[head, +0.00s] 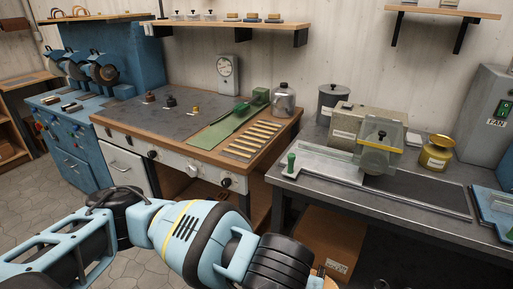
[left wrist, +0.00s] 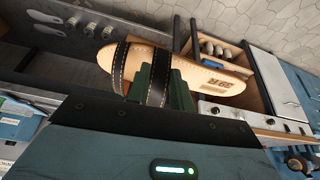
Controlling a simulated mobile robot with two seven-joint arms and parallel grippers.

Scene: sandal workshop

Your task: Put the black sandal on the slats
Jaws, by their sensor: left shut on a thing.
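The black sandal (left wrist: 215,82) has a tan sole stamped 38R and black stitched straps. In the left wrist view my left gripper (left wrist: 160,86) is shut on it, its dark green fingers at the strap. In the head view my left arm comes in from the left and its gripper end runs out at the bottom edge, where only a small tan piece shows. The wooden slats (head: 254,140) lie in a row at the right end of the wood-edged bench, with nothing on them. My right gripper is in neither view.
A green strip (head: 222,130) lies left of the slats, and a metal canister (head: 283,101) stands behind them. A dial scale (head: 228,75) stands at the back. The grey bench (head: 420,214) on the right carries a machine with a clear guard (head: 380,134) and a brass pot (head: 436,153).

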